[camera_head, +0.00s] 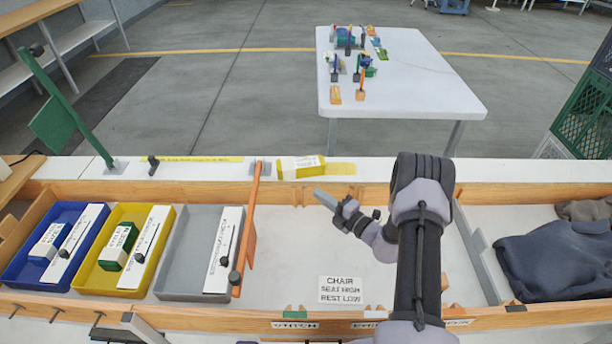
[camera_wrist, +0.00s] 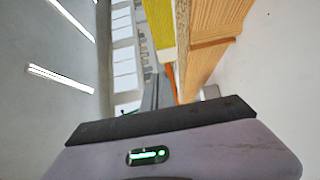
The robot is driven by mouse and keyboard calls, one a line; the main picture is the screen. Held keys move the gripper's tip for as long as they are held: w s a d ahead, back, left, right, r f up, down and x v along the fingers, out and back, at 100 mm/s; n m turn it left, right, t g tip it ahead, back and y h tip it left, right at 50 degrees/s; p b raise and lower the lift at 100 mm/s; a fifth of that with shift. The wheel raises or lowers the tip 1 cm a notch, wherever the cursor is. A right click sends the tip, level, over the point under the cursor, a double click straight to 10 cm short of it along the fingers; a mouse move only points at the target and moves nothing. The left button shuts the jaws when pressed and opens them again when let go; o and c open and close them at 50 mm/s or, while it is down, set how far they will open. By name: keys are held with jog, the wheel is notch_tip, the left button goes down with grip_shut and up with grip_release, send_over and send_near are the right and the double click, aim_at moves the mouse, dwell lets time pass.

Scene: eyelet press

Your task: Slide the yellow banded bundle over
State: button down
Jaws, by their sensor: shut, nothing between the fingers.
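The yellow banded bundle (camera_head: 301,168), a yellow block with a white label, lies on the white ledge behind the bench's wooden rail. A yellow patch (camera_head: 341,169) on the ledge adjoins its right end. My gripper (camera_head: 320,195) is shut and empty, in front of the rail, below and slightly right of the bundle in the head view. It is apart from the bundle. In the wrist view, a yellow surface (camera_wrist: 159,25) shows at the top beside the wood; I cannot tell whether it is the bundle or a marking.
Blue (camera_head: 22,268), yellow (camera_head: 95,277) and grey (camera_head: 178,284) trays stand at left; the first two hold banded bundles. An orange upright divider (camera_head: 249,225) stands left of my gripper. A dark cloth (camera_head: 555,262) lies at right. The bench middle is mostly clear.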

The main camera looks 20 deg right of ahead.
aim_at(303, 169)
jog(key=b+x, duration=0.1)
jog(key=x, duration=0.2)
jog(key=d+b+x, duration=0.1)
jog(key=x, duration=0.2)
jog(key=d+b+x, duration=0.1)
jog(key=x, duration=0.2)
jog(key=shift+w+f, duration=0.1)
jog(key=shift+w, duration=0.35)
jog(key=shift+w+d, duration=0.1)
jog(key=shift+w, duration=0.35)
jog(key=shift+w, duration=0.1)
jog(key=shift+w+d+b, duration=0.25)
jog(key=shift+w+b, duration=0.15)
jog(key=shift+w, duration=0.05)
jog(key=shift+w+d+b, duration=0.2)
jog(key=shift+w+b, duration=0.2)
jog(key=shift+w, duration=0.1)
